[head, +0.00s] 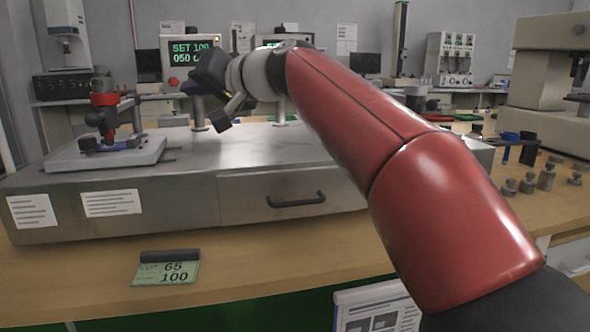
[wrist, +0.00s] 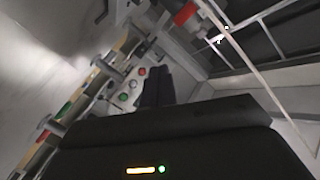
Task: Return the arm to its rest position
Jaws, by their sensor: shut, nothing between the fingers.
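My red arm (head: 395,165) reaches from the lower right up to the left, over the steel bench unit. My gripper (head: 221,119) is at its far end, above the unit's top and apart from it. It is shut and empty.
The steel unit (head: 185,205) has a drawer with a black handle (head: 296,200). A red-topped fixture (head: 105,110) stands on a pale plate at left. Metal weights (head: 546,177) stand at right. A green 65/100 card (head: 166,271) lies in front.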

